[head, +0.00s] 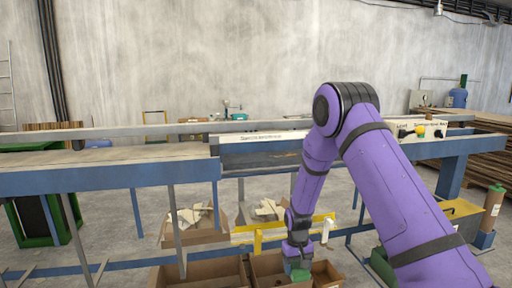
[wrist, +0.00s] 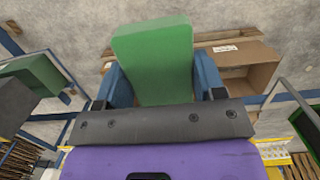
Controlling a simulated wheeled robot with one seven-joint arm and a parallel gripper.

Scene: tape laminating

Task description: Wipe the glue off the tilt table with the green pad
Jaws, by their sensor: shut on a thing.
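My gripper (head: 298,264) hangs low in the head view, below the level of the machine's rails and above the cardboard boxes. In the wrist view my gripper (wrist: 160,82) has its two blue fingers shut on the green pad (wrist: 153,48), one on each side. The green pad also shows small at the gripper's tip in the head view (head: 300,275). The dark sloping panel (head: 250,157) in the machine's middle, under a white label, looks like the tilt table. A brownish patch shows on it, but I cannot tell whether it is glue. The pad is apart from this panel.
Cardboard boxes (head: 200,272) stand on the floor around my gripper. A yellow rail (head: 262,232) runs just behind it. The long blue beam (head: 100,180) and its legs lie to the left. A control box (head: 420,129) with a yellow button stands right, beyond my arm.

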